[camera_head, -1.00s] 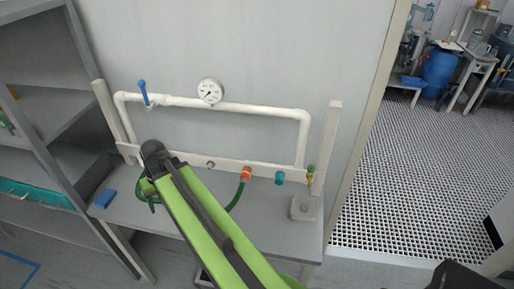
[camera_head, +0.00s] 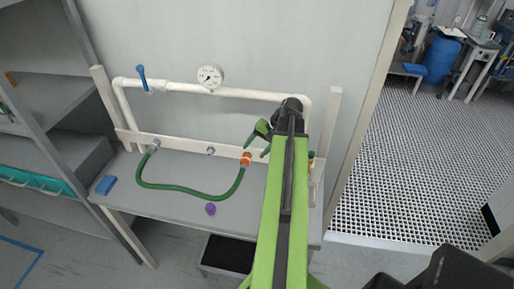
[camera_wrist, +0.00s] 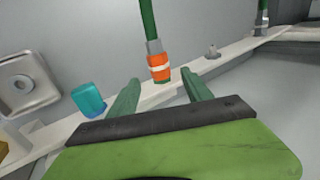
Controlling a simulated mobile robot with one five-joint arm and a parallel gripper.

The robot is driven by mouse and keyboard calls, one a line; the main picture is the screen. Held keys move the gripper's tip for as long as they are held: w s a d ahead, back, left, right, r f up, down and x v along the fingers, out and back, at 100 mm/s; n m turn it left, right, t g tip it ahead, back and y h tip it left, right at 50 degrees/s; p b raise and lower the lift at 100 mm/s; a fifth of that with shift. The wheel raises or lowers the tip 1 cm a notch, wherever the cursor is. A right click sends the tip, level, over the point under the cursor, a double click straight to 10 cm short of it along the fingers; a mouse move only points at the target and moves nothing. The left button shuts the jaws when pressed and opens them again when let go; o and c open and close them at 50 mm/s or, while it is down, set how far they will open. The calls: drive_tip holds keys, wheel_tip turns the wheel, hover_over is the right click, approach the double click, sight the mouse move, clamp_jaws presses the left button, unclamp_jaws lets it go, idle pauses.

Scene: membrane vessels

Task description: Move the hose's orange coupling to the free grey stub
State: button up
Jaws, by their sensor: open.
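The green hose (camera_head: 190,189) hangs in a loop above the bench, its left end at the left of the white rail. Its orange coupling (camera_head: 246,159) is at the rail; it also shows in the wrist view (camera_wrist: 159,70) with a pale band. The free grey stub (camera_head: 210,151) is on the rail left of the coupling, also in the wrist view (camera_wrist: 211,52). My gripper (camera_head: 258,142) is open and empty. In the wrist view its green fingers (camera_wrist: 161,92) lie either side of the coupling's line, with the coupling just beyond them. I cannot tell whether they touch it.
A teal cap (camera_wrist: 88,99) is on the rail beside the coupling. A gauge (camera_head: 210,76) and blue-handled valve (camera_head: 142,78) sit on the white pipe above. A purple object (camera_head: 210,208) and blue block (camera_head: 106,185) are on the bench (camera_head: 160,203). My arm hides the bench's right part.

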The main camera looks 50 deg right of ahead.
sight(247, 158)
drive_tip(key=b+x, duration=0.6)
drive_tip(key=x, duration=0.1)
drive_tip(key=shift+f, duration=0.3)
drive_tip(key=shift+w+r, duration=0.1)
clamp_jaws()
